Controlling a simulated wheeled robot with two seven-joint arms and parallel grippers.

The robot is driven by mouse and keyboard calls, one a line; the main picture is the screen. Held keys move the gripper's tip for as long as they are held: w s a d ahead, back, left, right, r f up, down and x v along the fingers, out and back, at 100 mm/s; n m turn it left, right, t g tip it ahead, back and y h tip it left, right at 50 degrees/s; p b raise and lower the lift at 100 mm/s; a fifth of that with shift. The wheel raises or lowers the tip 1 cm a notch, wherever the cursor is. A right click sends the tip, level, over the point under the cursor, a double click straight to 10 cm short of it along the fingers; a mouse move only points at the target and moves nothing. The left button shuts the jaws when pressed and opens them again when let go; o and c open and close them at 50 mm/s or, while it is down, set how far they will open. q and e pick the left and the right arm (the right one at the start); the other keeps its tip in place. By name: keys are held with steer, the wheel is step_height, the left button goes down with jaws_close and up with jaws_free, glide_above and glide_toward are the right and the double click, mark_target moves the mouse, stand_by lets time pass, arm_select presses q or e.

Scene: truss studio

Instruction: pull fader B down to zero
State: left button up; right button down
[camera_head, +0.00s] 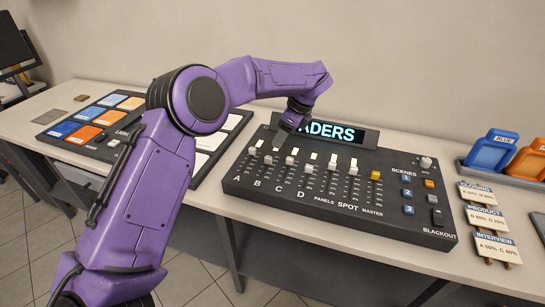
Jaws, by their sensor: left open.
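The black fader console (400,231) lies on the table with columns lettered A, B, C and D at its front left. Fader B's pale cap (268,160) sits in the upper part of its track, second from the left. My left gripper (283,132) hangs over the back of the console, in front of the lit display (343,133), whose first letters my arm hides. It is open and appears empty. It is up and behind fader B's cap; I cannot tell the exact gap. My right gripper is not in view.
Neighbouring caps A (252,150) and C (291,160) stand close on either side of B. A yellow master cap (376,175) and scene buttons (408,193) are to the right. A panel of coloured pads (62,130) lies left. Cue cards (488,221) and a blue holder (489,151) are far right.

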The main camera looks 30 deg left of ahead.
mark_target(269, 157)
arm_select(q)
steer(key=p+x, duration=0.2)
steer(key=x, duration=0.6)
steer(key=shift+s+a, duration=0.1)
steer(key=shift+a+f, duration=0.1)
steer(key=shift+f, duration=0.35)
jaws_close()
